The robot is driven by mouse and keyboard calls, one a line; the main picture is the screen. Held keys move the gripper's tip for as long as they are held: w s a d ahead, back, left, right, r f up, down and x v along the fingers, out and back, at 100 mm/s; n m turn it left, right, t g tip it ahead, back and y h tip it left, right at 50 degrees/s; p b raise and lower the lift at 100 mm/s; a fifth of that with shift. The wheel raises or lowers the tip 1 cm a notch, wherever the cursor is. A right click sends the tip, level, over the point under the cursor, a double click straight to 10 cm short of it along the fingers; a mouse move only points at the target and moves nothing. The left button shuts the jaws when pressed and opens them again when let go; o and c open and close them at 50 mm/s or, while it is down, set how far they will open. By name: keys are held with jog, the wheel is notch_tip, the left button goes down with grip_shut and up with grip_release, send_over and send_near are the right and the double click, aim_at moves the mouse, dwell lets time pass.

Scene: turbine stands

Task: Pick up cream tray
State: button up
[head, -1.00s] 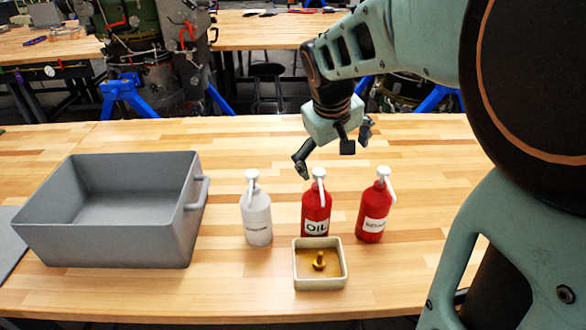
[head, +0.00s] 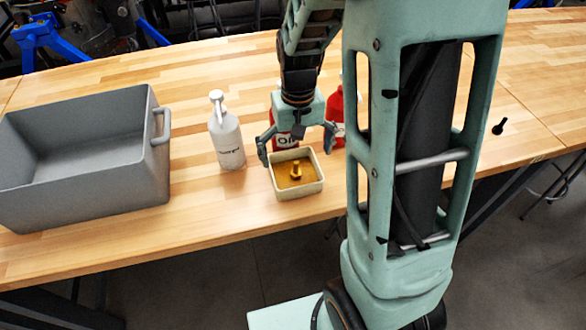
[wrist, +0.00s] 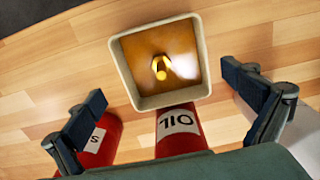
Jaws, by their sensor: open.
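The cream tray (head: 297,190) is a small square tray near the table's front edge, with a brown inside and a gold bolt-like piece (head: 296,172) in it. In the wrist view the cream tray (wrist: 204,55) lies ahead of the fingertips, its near wall next to the oil bottle. My gripper (head: 297,148) is open and empty, pointing down just behind the tray, with its fingers spread to either side of the red oil bottle (head: 283,128). In the wrist view my gripper (wrist: 168,126) has both fingers apart, and nothing is between them but the oil bottle's label side (wrist: 180,130).
A white pump bottle (head: 227,138) stands left of my gripper. A second red bottle (head: 337,118), partly hidden by my arm, stands to the right. A large grey bin (head: 60,195) is at the left. A small black object (head: 499,127) lies far right. The table front is clear.

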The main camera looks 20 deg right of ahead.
aim_at(295, 172)
jog(key=shift+a+f+p, duration=0.15)
jog(key=shift+f, duration=1.25)
jog(key=shift+a+f+p, duration=0.1)
jog(key=shift+f+p, duration=0.05)
jog(key=shift+f, duration=1.25)
jog(key=shift+c, duration=0.6)
jog(key=c, duration=1.5)
jog(key=shift+o, duration=0.2)
jog(key=shift+r, duration=0.1)
